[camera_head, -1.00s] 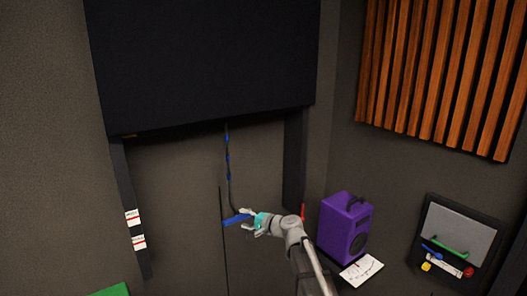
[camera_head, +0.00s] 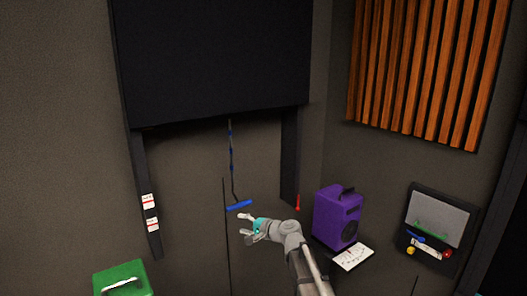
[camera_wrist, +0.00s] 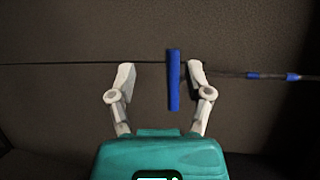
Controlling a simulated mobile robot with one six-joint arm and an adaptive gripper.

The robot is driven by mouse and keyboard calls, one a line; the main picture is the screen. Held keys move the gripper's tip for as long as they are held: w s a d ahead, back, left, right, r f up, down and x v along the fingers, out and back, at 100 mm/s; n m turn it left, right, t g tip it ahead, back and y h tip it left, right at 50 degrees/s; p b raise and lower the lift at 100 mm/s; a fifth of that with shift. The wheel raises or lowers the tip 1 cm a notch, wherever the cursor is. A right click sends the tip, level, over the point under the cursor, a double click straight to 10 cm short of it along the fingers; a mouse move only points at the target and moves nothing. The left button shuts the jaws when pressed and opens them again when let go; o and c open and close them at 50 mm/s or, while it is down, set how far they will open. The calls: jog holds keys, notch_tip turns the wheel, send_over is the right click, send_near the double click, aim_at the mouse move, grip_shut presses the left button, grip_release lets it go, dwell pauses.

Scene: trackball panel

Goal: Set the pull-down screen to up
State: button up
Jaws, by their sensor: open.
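The pull-down screen (camera_head: 215,60) is a large dark panel in the upper middle of the head view. A dark cord with blue bands (camera_head: 231,150) hangs from its lower edge. A blue bar handle (camera_head: 239,205) is at the cord's lower end. My gripper (camera_head: 243,227) is open, just below the handle in the head view. In the wrist view, the handle (camera_wrist: 174,80) appears between the open fingertips, nearer the right finger, and I cannot tell if they touch. The cord (camera_wrist: 265,76) runs off to the right there.
Dark side rails (camera_head: 146,195) flank the wall below the screen, with white-and-red labels on the left one. A purple speaker (camera_head: 338,218) and a white card (camera_head: 352,257) are to the right. A green case (camera_head: 122,279) is at lower left. A wall panel (camera_head: 438,225) is at far right.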

jog(key=s+d+f+n+g+h+b, duration=0.1)
jog(key=s+d+f+n+g+h, duration=0.2)
jog(key=s+d+f, duration=0.3)
jog(key=s+d+f+n+g+h+b, duration=0.2)
jog(key=s+d+f+n+h, duration=0.1)
jog(key=s+f, duration=0.45)
jog(key=s+d+f+n+g+h+b, duration=0.1)
jog(key=s+d+f+g+h+b, duration=0.1)
jog(key=s+d+f+h, duration=0.5)
jog(key=s+d+g, duration=0.1)
jog(key=s+d, duration=0.5)
jog(key=d, duration=0.1)
jog(key=shift+d+g, duration=0.35)
jog(key=shift+g, duration=0.05)
jog(key=shift+s+a, duration=0.1)
jog(key=shift+s, duration=0.05)
jog(key=shift+c, duration=0.6)
